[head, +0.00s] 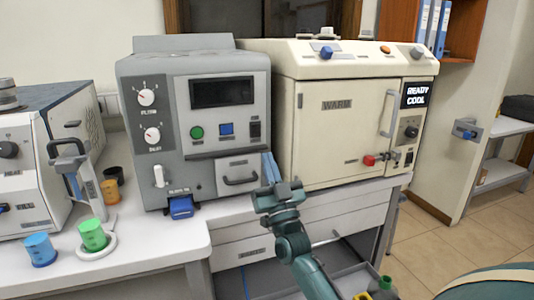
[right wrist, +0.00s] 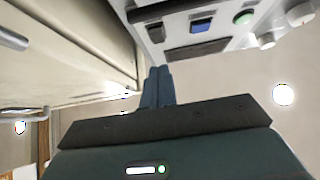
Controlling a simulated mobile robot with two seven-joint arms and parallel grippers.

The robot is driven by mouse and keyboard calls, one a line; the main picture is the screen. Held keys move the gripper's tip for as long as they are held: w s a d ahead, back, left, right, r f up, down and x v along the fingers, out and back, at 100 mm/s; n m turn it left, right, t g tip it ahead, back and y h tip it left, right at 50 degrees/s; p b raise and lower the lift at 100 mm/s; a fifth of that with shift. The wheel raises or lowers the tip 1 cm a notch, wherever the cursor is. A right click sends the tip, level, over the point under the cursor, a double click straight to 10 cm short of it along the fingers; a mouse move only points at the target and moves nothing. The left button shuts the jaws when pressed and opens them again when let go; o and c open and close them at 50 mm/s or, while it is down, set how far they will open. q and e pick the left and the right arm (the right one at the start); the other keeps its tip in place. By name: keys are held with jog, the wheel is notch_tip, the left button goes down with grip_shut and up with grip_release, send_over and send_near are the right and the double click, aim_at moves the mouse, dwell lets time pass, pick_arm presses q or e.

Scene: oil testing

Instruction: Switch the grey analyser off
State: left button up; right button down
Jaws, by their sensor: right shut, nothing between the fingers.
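The grey analyser (head: 152,72) stands on the left bench in the head view. Its front has a dark screen (head: 221,92), a green button (head: 196,132), a blue button (head: 226,129) and a black switch (head: 255,132) at the right edge. The switch's setting is too small to tell. My right gripper (head: 268,167) is shut and empty, below the switch and in front of the analyser's right edge. In the right wrist view, the shut fingers (right wrist: 157,88) point toward the panel, with the blue button (right wrist: 201,26) and green button (right wrist: 243,17) above. My left gripper is out of view.
Left of the analyser are a white machine (head: 75,120), a green cup (head: 92,235) and a blue cup (head: 40,249). A drawer below is open.

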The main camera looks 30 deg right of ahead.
jog(key=s+f+b, duration=0.1)
jog(key=s+f, duration=0.2)
jog(key=f, duration=0.2)
jog(key=shift+s+a+f, duration=0.25)
jog(key=shift+a+f, duration=0.05)
jog(key=shift+a, duration=0.05)
